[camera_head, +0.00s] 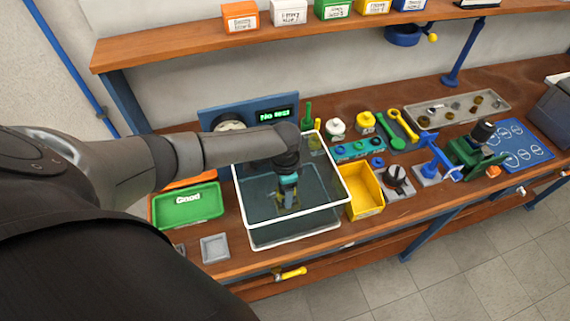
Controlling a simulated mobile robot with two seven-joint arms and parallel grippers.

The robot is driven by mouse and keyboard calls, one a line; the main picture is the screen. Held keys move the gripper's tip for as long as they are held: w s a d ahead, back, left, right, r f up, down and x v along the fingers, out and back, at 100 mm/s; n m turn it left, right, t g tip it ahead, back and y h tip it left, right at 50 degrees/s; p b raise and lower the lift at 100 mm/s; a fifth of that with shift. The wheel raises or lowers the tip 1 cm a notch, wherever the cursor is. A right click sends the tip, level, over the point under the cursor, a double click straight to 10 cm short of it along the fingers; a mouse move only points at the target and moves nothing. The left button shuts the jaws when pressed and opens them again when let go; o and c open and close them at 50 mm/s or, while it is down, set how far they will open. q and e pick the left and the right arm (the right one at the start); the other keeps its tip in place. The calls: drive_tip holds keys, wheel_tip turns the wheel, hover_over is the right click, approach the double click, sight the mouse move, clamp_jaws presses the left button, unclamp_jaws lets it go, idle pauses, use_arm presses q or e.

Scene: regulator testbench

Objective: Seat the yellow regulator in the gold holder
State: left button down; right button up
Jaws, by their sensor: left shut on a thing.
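My left gripper (288,194) reaches down inside the clear, white-rimmed tank (241,203). It is shut on a small yellowish thing, which I take to be the yellow regulator (288,207). The fingers cover much of it, and it is seen through the tank's clear wall. A gold tint shows low around the fingertips, but I cannot separate the gold holder from the held thing or tell whether they touch. My right gripper is not in view.
A green tray (188,206) marked "Good" stands left of the tank, a yellow bin (365,191) right of it. A blue display panel (265,113) stands behind. Round white (335,127) and yellow (365,122) parts stand behind right.

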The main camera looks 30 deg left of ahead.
use_arm(q)
drive_tip(key=shift+c, duration=2.1)
unclamp_jaws()
drive_tip(key=o, duration=0.4)
wheel_tip(320, 180, up, 3)
drive_tip(key=p, duration=0.3)
drive_tip(key=shift+f, duration=0.1)
drive_tip(key=shift+r+p, duration=0.7)
drive_tip(key=shift+r, duration=1.9)
drive_tip(key=shift+d, duration=0.1)
